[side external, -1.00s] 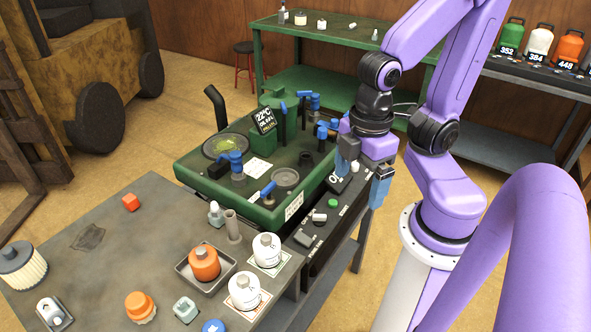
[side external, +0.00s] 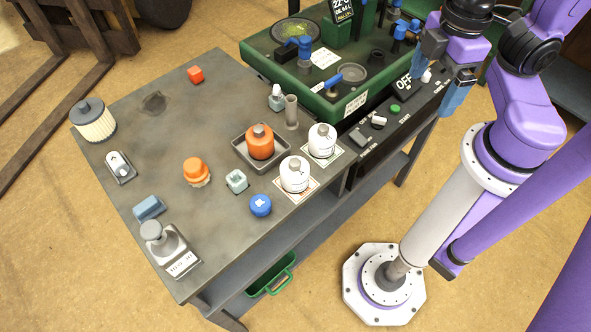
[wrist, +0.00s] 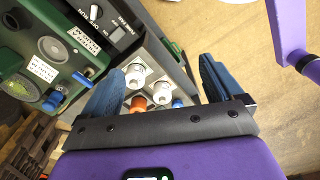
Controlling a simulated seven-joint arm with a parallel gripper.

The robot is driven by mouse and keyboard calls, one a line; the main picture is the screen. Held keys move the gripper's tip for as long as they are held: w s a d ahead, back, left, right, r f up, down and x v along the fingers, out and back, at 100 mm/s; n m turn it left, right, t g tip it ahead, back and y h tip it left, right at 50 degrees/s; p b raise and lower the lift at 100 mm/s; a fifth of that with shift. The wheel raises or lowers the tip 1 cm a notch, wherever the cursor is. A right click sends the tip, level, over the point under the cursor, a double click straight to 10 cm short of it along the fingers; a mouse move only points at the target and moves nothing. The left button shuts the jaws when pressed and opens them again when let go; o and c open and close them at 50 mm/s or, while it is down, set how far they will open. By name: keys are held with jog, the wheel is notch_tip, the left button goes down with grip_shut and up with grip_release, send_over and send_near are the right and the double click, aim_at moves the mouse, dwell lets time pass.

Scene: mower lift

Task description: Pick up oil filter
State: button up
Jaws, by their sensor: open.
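A cream pleated cylinder with a dark cap (side external: 95,121), which looks like the oil filter, stands upright at the far left edge of the grey workbench (side external: 110,165) in the side view. My gripper (side external: 437,80) is at the upper right, by the control panel of the green machine, far from the filter. It is open, with its blue fingers apart and nothing between them. In the wrist view my gripper (wrist: 160,72) is also open, with bench items visible beyond the fingers. I cannot make out the filter there.
An orange bottle (side external: 260,143) sits in a tray between the filter and my gripper, beside two white bottles (side external: 295,175). The green machine (side external: 330,105) adjoins the bench. Smaller parts, including an orange-capped one (side external: 196,171), are spread across the bench. Its upper left is mostly clear.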

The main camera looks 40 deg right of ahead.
jog(key=shift+o, duration=0.3)
jog(key=n, duration=0.5)
send_over(295, 162)
jog(key=a, duration=0.1)
notch_tip(295, 162, down, 4)
jog(key=f, duration=1.2)
jog(key=shift+w+f, duration=0.1)
jog(key=shift+w, duration=0.15)
jog(key=f, duration=0.3)
jog(key=d+f, duration=0.1)
jog(key=shift+s+f, duration=0.15)
jog(key=shift+s, duration=0.15)
jog(key=shift+f, duration=0.5)
